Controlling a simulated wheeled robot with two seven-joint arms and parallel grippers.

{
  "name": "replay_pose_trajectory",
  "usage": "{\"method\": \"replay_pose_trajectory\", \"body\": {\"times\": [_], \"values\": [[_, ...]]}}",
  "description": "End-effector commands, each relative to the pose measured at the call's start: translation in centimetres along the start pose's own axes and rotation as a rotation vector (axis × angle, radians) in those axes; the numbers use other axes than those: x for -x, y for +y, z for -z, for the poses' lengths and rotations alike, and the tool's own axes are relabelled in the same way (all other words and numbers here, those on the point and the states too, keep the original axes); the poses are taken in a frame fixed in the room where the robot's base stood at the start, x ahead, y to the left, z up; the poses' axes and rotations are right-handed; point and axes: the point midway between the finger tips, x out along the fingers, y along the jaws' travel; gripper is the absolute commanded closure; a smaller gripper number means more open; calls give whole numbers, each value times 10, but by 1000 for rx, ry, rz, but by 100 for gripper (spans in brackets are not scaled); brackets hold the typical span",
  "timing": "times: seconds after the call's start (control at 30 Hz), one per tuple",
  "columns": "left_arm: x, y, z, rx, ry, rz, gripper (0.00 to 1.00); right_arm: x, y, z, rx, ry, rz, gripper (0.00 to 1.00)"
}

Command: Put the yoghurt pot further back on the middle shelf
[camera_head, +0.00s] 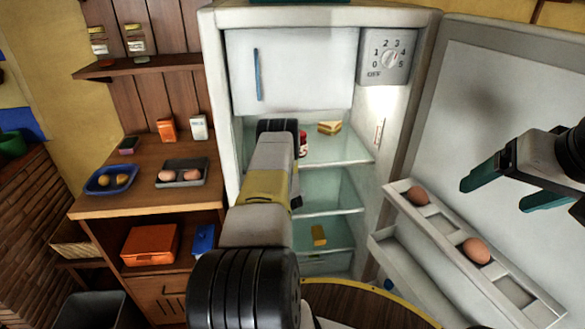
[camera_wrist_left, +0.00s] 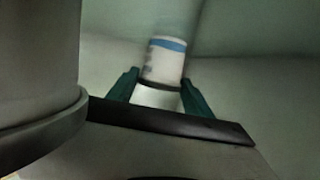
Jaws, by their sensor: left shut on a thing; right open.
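The yoghurt pot (camera_wrist_left: 165,58) is white with a blue band and shows in the left wrist view. My left gripper (camera_wrist_left: 160,84) is shut on it, with one green finger on each side. I cannot tell whether the pot touches a surface. In the head view my left arm reaches into the open fridge and hides both its gripper and the pot. The middle shelf (camera_head: 335,193) is a pale glass shelf, partly hidden behind that arm. My right gripper (camera_head: 495,197) is open and empty in front of the fridge door.
A sandwich (camera_head: 329,127) and a red-labelled jar (camera_head: 302,144) stand on the upper shelf. A yellow item (camera_head: 319,236) sits lower down. The open door (camera_head: 484,110) has racks with eggs (camera_head: 476,250) at the right. A wooden counter (camera_head: 130,201) stands left.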

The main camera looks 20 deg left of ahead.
Motion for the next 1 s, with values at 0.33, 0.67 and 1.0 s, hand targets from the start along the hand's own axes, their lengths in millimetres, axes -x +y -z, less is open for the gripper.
{"method": "replay_pose_trajectory", "body": {"times": [0.33,0.67,1.0], "values": [[0,0,-2,-1,-1,0,32,0,0,0,0,0,0,19],[0,0,-2,-1,-1,0,20,0,0,0,0,0,0,19],[35,1,0,-3,-2,-2,20,0,0,0,0,0,0,19]]}}
